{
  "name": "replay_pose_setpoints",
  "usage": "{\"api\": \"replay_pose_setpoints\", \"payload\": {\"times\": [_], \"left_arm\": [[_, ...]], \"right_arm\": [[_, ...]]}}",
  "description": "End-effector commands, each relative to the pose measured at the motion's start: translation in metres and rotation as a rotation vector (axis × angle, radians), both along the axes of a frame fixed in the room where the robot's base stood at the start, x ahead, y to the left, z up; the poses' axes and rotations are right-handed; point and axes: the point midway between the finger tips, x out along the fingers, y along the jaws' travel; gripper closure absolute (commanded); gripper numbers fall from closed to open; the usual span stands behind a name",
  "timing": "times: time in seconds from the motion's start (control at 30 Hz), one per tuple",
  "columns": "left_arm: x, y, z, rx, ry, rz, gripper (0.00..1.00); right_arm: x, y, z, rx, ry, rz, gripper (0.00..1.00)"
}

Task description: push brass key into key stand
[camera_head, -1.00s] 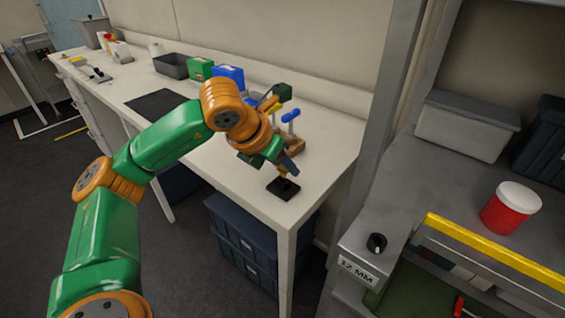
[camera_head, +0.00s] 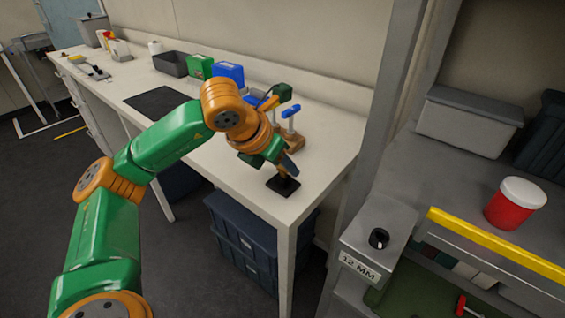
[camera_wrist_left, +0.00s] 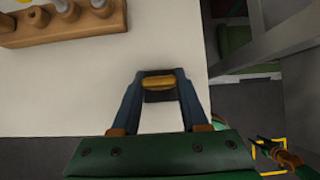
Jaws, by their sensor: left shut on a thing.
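My left gripper (camera_head: 288,172) reaches down over the front right corner of the white bench, just above the black key stand (camera_head: 283,187). In the left wrist view its two blue fingers (camera_wrist_left: 159,80) are shut on the brass key (camera_wrist_left: 158,82), whose rounded yellow end shows between the fingertips. A dark part of the stand (camera_wrist_left: 158,97) shows between the fingers, behind the key. The key's lower end is hidden, so I cannot tell how deep it sits in the stand.
A wooden rack with blue-topped tools (camera_head: 292,139) stands close behind the gripper. Blue (camera_head: 229,73) and green (camera_head: 200,67) boxes and a grey bin (camera_head: 172,63) are along the wall. The bench (camera_head: 325,165) right of the stand is clear, with its edge nearby.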

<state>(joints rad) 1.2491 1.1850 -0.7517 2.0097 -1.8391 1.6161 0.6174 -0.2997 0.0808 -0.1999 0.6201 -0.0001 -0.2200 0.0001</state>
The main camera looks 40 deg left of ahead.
Motion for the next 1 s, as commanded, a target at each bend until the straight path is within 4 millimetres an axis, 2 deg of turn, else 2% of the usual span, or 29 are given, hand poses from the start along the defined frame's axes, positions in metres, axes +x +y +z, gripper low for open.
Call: {"api": "replay_pose_setpoints", "payload": {"times": [1.0], "left_arm": [[0.0, 0.0, -0.0086, 0.0, 0.0, 0.0, 1.0]], "right_arm": [[-0.0004, 0.0005, -0.0092, 0.001, 0.0, 0.0, 0.5]]}}
